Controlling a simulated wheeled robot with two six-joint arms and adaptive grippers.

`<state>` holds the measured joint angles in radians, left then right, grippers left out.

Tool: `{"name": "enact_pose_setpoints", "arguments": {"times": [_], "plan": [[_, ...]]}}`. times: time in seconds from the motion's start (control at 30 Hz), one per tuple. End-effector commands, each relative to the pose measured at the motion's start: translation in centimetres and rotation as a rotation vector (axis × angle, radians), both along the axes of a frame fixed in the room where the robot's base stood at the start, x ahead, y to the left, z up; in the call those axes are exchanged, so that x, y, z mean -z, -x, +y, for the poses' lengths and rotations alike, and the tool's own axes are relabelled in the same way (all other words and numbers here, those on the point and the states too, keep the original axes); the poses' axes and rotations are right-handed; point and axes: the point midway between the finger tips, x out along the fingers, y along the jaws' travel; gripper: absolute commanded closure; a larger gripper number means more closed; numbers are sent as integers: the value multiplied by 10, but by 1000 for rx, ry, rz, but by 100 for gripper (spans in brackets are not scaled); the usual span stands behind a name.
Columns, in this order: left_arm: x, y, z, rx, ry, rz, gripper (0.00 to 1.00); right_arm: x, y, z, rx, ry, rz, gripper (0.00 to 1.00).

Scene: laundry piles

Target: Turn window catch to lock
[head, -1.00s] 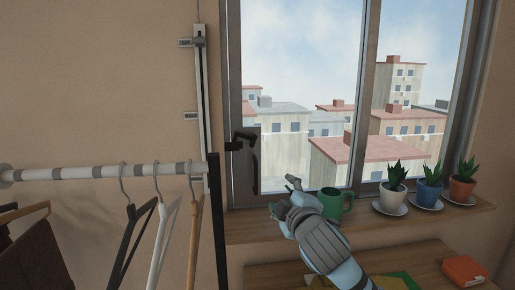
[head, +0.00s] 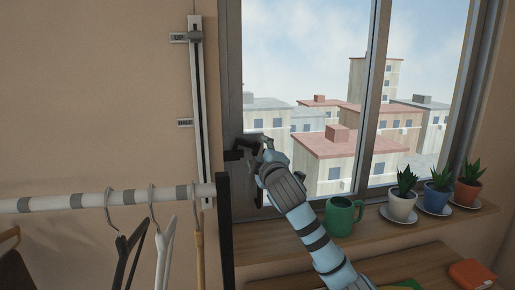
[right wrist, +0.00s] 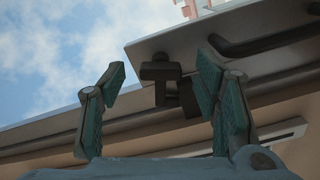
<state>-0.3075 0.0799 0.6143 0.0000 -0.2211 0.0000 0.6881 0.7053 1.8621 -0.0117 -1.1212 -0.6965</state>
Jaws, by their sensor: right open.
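The dark window catch (head: 246,143) sits on the left upright of the window frame (head: 228,97). In the right wrist view the catch (right wrist: 160,72) shows as a dark blocky piece between my two spread fingers. My right gripper (head: 266,150) is at the catch in the head view, just right of it, and hides part of it. In the wrist view the right gripper (right wrist: 162,68) is open with nothing gripped; whether a finger touches the catch I cannot tell. A dark bar handle (right wrist: 270,40) is on the frame beside the catch. My left gripper is not in view.
A green mug (head: 342,216) stands on the sill (head: 290,238) right of my forearm, with several potted plants (head: 403,200) further right. A striped clothes rail (head: 130,195) with hangers is at the lower left, its dark post (head: 225,235) close to the window.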

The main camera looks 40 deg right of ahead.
Motion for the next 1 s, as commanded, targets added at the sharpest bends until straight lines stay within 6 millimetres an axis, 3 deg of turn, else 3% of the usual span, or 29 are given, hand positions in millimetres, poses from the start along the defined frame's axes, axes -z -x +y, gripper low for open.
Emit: {"name": "enact_pose_setpoints", "arguments": {"times": [0.2,0.53,0.83,1.0], "plan": [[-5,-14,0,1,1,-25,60,-1,-27,-13,-1,-1,0,43],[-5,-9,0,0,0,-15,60,0,-33,-15,-4,0,0,43],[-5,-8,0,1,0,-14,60,1,-33,-14,-4,0,0,91],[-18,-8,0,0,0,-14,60,-3,-33,-14,-5,31,21,92]]}}
